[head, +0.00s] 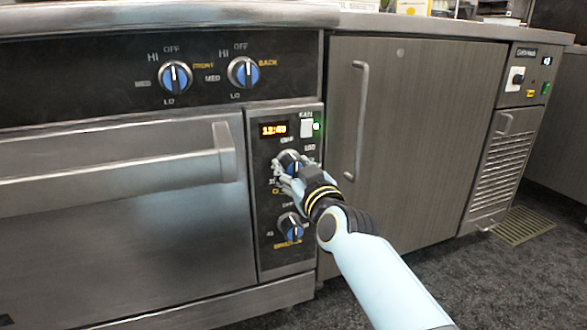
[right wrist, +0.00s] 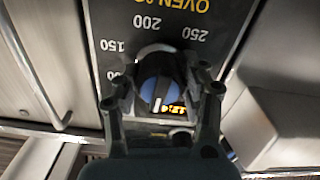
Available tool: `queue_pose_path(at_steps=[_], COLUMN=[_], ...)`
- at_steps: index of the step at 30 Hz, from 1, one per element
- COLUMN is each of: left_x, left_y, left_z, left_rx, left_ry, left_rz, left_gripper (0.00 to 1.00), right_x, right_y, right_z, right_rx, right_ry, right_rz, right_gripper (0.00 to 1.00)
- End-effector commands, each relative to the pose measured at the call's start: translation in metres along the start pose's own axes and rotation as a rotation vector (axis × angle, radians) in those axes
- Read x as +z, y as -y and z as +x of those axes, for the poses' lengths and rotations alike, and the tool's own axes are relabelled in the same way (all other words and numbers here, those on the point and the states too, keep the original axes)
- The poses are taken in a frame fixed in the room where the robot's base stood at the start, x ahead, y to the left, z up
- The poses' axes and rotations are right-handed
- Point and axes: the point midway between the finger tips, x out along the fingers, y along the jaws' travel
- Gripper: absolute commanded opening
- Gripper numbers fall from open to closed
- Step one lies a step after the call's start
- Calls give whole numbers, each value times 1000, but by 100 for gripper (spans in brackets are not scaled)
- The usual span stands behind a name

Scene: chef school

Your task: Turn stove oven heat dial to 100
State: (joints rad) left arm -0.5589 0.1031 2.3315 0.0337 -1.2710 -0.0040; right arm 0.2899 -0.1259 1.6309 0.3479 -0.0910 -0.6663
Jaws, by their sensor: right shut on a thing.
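The oven heat dial (head: 292,160) is a blue and black knob on the narrow control panel (head: 263,220), right of the oven door. My right gripper (head: 285,174) is shut on this dial and partly covers it. In the right wrist view, the dial (right wrist: 160,84) sits between the two fingers (right wrist: 163,90). The scale reads upside down there, with 150, 200 and 250 clear and another number at left partly hidden by a finger. The dial's pale pointer stripe points toward the bottom of that view, on the side of the lit display. My left gripper is not in view.
A lit clock display (head: 273,129) and a white switch (head: 307,128) with a green light are above the dial. Another blue knob (head: 290,228) is below. Two stove knobs (head: 176,77) are on the upper panel. A cabinet door (head: 410,135) is at right.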

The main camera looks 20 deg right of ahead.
Motion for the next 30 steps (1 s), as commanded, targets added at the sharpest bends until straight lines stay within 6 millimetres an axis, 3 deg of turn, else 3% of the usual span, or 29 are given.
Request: queue_pose_path(at_steps=[30], left_x=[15], left_y=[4], left_z=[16], left_rx=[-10], left_ry=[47], left_rz=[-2], left_gripper=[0], right_x=[0], right_y=[1], right_z=[0], right_rx=[0], right_ry=[2], right_rz=[835], right_gripper=[11])
